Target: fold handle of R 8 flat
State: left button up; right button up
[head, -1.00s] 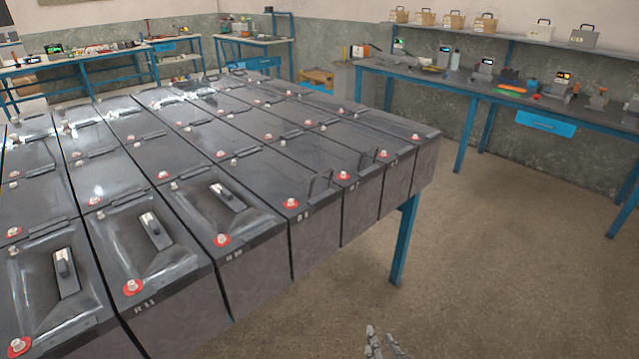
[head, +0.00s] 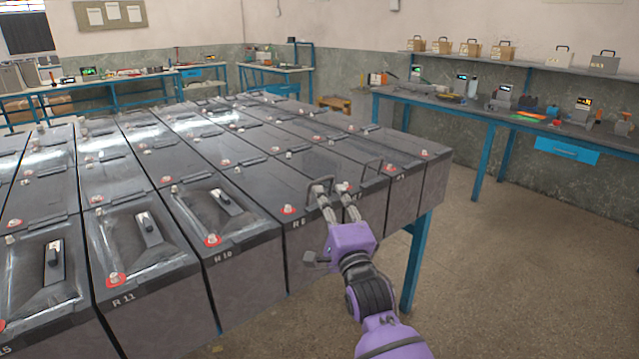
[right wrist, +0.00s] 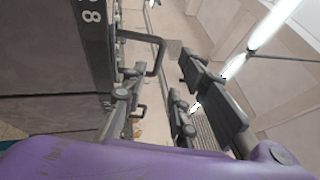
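Battery R 8 (head: 307,248) is a dark grey case at the near edge of the rows, with a red-ringed terminal on its front left. Its black wire handle (head: 319,184) stands up from the lid near the front edge. My right gripper (head: 336,190) is beside the handle's right side, fingers pointing towards the battery. In the right wrist view the handle (right wrist: 157,52) shows as a bent bar near the fingertips, and the label "8" is on the case (right wrist: 60,60). The right fingers (right wrist: 155,85) are apart; I cannot tell whether they touch the handle. My left gripper is not in view.
A workbench (head: 460,108) stands along the right wall. The floor (head: 510,270) right of the rows is clear.

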aim_at(321, 179)
jog(key=x, duration=0.8)
jog(key=shift+s, duration=0.1)
grip_shut()
